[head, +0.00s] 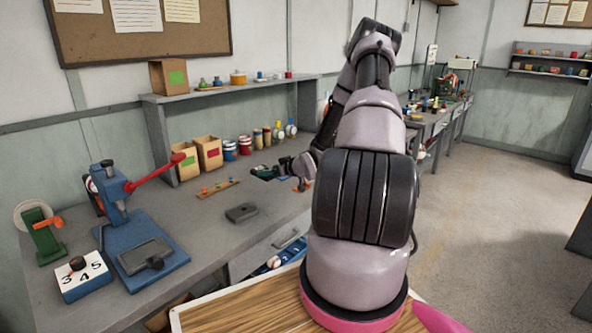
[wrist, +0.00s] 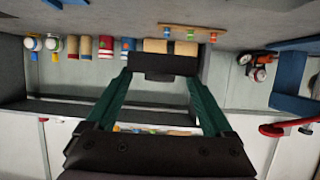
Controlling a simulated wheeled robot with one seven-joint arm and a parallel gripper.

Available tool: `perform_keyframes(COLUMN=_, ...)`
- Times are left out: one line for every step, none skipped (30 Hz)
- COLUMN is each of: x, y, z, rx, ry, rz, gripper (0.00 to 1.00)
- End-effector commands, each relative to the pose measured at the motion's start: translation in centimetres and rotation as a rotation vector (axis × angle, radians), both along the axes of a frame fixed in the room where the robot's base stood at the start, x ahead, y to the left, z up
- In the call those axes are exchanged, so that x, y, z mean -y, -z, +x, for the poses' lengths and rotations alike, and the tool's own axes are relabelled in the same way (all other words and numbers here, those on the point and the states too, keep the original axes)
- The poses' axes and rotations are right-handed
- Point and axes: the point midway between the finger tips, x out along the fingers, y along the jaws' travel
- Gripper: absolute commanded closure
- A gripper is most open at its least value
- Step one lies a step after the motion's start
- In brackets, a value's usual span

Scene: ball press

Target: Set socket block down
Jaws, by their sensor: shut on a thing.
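My gripper (wrist: 162,75) is shut on a dark, blocky piece, which I take to be the socket block (wrist: 165,64). In the wrist view its two green fingers reach forward and the block spans between their tips. In the head view the gripper (head: 264,172) is small, partly behind my arm, and held above the bench (head: 215,250) near the shelf; the held block is hard to make out there. A dark grey slotted block (head: 241,212) lies on the bench, apart from the gripper, nearer the front edge.
A blue press (head: 118,205) with a red lever (head: 155,174) stands on the left. Beside it are a numbered block (head: 83,277) and a green stand (head: 42,235). A ball strip (head: 217,188), paper bags (head: 209,152) and cans (head: 245,145) sit near the shelf (head: 235,87).

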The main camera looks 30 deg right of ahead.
Motion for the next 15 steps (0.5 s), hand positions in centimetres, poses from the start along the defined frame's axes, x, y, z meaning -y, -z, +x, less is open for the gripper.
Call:
perform_keyframes(x=1.0, y=0.3, z=-0.1, rx=0.002, ry=-0.007, rz=0.001, gripper=0.73)
perform_keyframes(x=1.3, y=0.4, z=-0.2, rx=0.001, ry=-0.014, rz=0.002, gripper=0.73)
perform_keyframes(x=1.6, y=0.6, z=-0.2, rx=0.002, ry=-0.022, rz=0.001, gripper=0.73)
perform_keyframes(x=1.8, y=0.8, z=-0.3, rx=0.0, ry=-0.024, rz=0.002, gripper=0.73)
perform_keyframes(x=1.9, y=1.1, z=-0.3, rx=0.0, ry=-0.028, rz=0.002, gripper=0.73)
perform_keyframes(x=2.0, y=1.7, z=-0.4, rx=-0.001, ry=-0.03, rz=0.003, gripper=0.73)
perform_keyframes(x=2.0, y=2.2, z=-0.4, rx=-0.001, ry=-0.031, rz=0.003, gripper=0.73)
perform_keyframes(x=2.0, y=2.9, z=-0.4, rx=-0.001, ry=-0.032, rz=0.003, gripper=0.73)
perform_keyframes(x=1.9, y=3.7, z=-0.4, rx=-0.002, ry=-0.033, rz=0.003, gripper=0.73)
perform_keyframes(x=1.9, y=4.3, z=-0.4, rx=-0.002, ry=-0.033, rz=0.005, gripper=0.73)
perform_keyframes(x=1.9, y=4.8, z=-0.4, rx=-0.002, ry=-0.033, rz=0.005, gripper=0.73)
perform_keyframes(x=1.9, y=5.5, z=-0.4, rx=-0.001, ry=-0.033, rz=0.004, gripper=0.73)
perform_keyframes(x=1.9, y=5.9, z=-0.4, rx=-0.001, ry=-0.033, rz=0.003, gripper=0.73)
perform_keyframes(x=1.9, y=6.2, z=-0.4, rx=0.0, ry=-0.034, rz=0.002, gripper=0.73)
perform_keyframes(x=1.9, y=6.6, z=-0.3, rx=0.001, ry=-0.033, rz=0.001, gripper=0.73)
